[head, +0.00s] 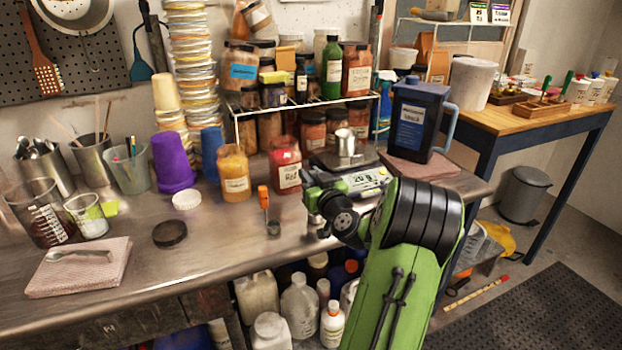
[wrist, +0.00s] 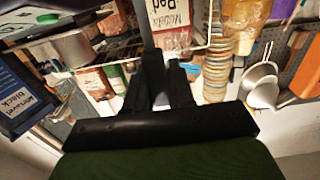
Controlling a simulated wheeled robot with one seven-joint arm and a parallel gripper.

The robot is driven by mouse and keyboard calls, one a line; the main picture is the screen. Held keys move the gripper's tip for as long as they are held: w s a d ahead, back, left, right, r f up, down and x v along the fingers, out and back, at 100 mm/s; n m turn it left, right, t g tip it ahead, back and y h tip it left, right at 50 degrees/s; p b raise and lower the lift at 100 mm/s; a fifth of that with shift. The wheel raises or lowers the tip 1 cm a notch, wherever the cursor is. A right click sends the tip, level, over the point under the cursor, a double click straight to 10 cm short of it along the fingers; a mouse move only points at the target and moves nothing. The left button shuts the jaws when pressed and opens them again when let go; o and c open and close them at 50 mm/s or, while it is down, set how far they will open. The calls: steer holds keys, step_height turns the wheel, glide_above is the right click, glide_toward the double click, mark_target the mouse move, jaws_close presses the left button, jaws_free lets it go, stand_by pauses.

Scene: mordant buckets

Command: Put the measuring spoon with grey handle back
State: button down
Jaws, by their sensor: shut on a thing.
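My gripper (head: 322,208) is over the front right part of the steel bench, beside the scale; its fingertips are hard to make out in the head view. In the wrist view my gripper (wrist: 165,85) has its dark fingers close together, shut on a thin dark grey bar (wrist: 148,30), which looks like the grey handle of the measuring spoon. The spoon's bowl cannot be made out. On the wooden side table at the right stand small wooden racks (head: 540,106) with green and red upright handles.
A scale (head: 362,182) with a metal cup (head: 345,143) and a dark blue jug (head: 418,120) stand close behind my arm. An orange-handled tool (head: 264,196), red jar (head: 285,165) and yellow jar (head: 234,175) are to the left. A spoon (head: 80,256) lies on a folded cloth (head: 70,282).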

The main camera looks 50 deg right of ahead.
steer(key=shift+f, duration=0.2)
steer(key=c, duration=1)
jaws_free()
steer(key=shift+r, duration=0.2)
steer(key=b+v, duration=0.3)
steer(key=v, duration=0.9)
steer(key=w+a+f+n+g+y, duration=0.1)
steer(key=w+a+n+y, duration=0.3)
steer(key=a, duration=0.3)
steer(key=w+a+f+n+y, duration=0.2)
steer(key=w+a+y, duration=0.25)
steer(key=a, duration=0.25)
steer(key=a+f+n+g+y, duration=0.2)
steer(key=a+f+g, duration=0.15)
steer(key=a, duration=0.85)
steer(key=s+a+g, duration=0.1)
steer(key=s+a, duration=0.2)
steer(key=s, duration=0.2)
steer(key=s+a+m+g+h, duration=0.1)
steer(key=s+a+g, duration=0.1)
steer(key=s, duration=0.3)
steer(key=s+a+r+g, duration=0.1)
steer(key=s+a+g, duration=0.1)
steer(key=s+a, duration=0.2)
steer(key=shift+s+a+r+m, duration=0.1)
steer(key=shift+s+m, duration=0.3)
steer(key=shift+s, duration=0.55)
